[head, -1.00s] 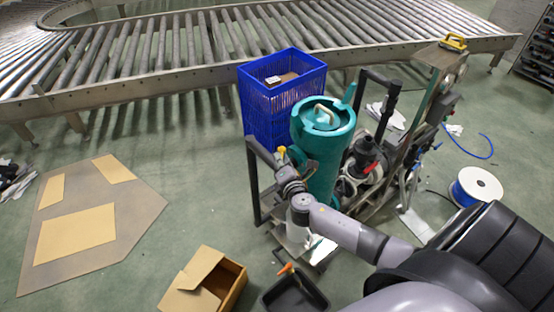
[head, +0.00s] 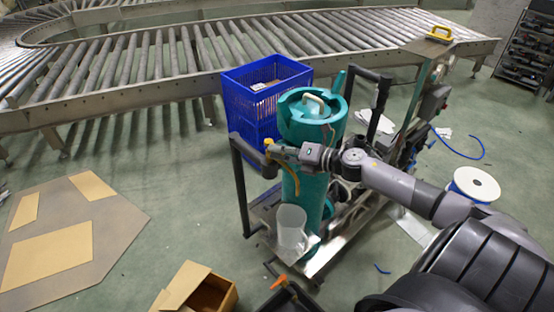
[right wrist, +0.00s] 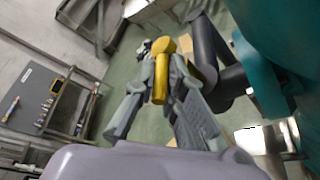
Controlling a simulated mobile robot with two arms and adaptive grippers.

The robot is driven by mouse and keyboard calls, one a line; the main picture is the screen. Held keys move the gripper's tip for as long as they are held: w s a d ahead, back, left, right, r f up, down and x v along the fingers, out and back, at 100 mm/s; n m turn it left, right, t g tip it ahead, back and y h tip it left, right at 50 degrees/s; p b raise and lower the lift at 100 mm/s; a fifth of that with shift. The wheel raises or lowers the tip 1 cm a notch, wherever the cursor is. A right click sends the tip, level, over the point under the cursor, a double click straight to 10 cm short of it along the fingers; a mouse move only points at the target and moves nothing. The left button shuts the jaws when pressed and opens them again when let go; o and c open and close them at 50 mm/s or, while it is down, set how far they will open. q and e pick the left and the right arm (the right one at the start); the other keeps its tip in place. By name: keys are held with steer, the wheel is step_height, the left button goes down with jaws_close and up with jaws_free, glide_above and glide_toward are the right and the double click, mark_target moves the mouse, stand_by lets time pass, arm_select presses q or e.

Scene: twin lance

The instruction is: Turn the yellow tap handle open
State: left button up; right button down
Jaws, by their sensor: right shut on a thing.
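The yellow tap handle (head: 269,143) is at the left side of the teal cylinder (head: 316,125), near the black post of the cart. My right gripper (head: 277,151) reaches it from the right, across the front of the cylinder. In the right wrist view the yellow handle (right wrist: 160,80) sits between the two grey fingers of my right gripper (right wrist: 163,85), which are shut on it. The fingers hide part of the tap, so I cannot tell how far it is turned. My left gripper is not in view.
A clear jug (head: 291,229) stands on the cart's low platform below the tap. The black frame post (head: 240,185) is close to the left of the gripper. A blue crate (head: 250,98) stands behind.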

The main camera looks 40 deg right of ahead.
steer(key=shift+d+r+y, duration=0.1)
steer(key=shift+d+y, duration=0.05)
steer(key=shift+y, duration=0.15)
steer(key=c, duration=1.7)
jaws_free()
steer(key=shift+o, duration=0.2)
steer(key=v, duration=1.2)
steer(key=shift+w, duration=0.1)
